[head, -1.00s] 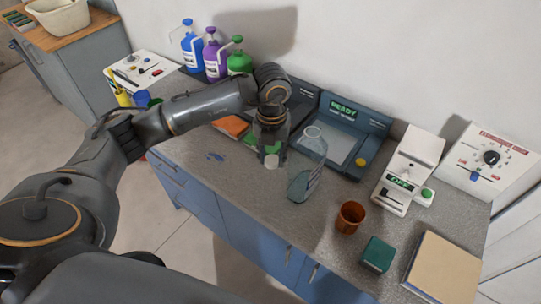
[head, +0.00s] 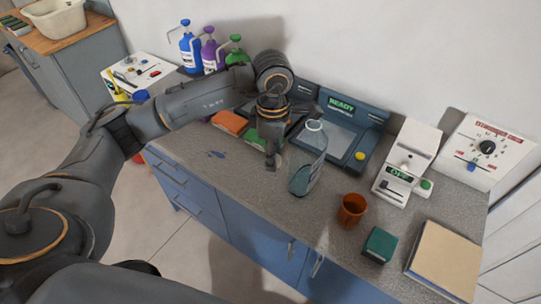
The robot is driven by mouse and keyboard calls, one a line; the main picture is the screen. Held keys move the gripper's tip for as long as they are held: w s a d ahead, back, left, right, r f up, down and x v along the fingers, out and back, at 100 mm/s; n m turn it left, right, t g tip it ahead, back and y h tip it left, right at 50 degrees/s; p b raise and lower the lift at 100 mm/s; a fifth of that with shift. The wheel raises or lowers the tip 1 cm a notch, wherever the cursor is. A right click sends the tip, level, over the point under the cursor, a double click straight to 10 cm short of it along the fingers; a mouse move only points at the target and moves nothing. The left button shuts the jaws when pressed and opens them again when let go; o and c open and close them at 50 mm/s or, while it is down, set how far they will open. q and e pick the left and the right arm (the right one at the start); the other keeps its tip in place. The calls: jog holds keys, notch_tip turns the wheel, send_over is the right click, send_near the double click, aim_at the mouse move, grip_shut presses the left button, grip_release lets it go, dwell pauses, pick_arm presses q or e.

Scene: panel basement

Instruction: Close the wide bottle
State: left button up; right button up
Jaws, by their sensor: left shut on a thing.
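The wide clear bottle (head: 303,176) stands on the grey counter right of my left gripper. Its round pale mouth (head: 315,125) is at the top, and I see no cap on it. My left gripper (head: 271,164) points down over the counter, beside the bottle and apart from it. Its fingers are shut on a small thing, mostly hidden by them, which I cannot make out. My right gripper is not in view.
An orange cup (head: 352,210), a green box (head: 379,245) and a tan book (head: 443,262) stand to the right. A scale (head: 408,162) and a dark device with a READY display (head: 341,105) line the back. The counter's front is mostly clear.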

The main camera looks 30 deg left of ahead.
pick_arm(q)
jog(key=m, duration=0.3)
jog(key=r+m, duration=0.1)
jog(key=m, duration=0.1)
jog(key=shift+s+d, duration=0.2)
jog(key=shift+d, duration=0.1)
jog(key=m, duration=0.2)
jog(key=r+m, duration=0.1)
jog(key=m, duration=0.3)
jog(key=shift+s+d+r+m, duration=0.15)
jog(key=shift+s+d+m, duration=0.15)
jog(key=shift+s, duration=0.1)
jog(key=m, duration=0.3)
jog(key=r+m, duration=0.1)
jog(key=m, duration=0.2)
jog(key=s+m+b, duration=0.1)
jog(key=m, duration=0.2)
jog(key=shift+d+r, duration=0.35)
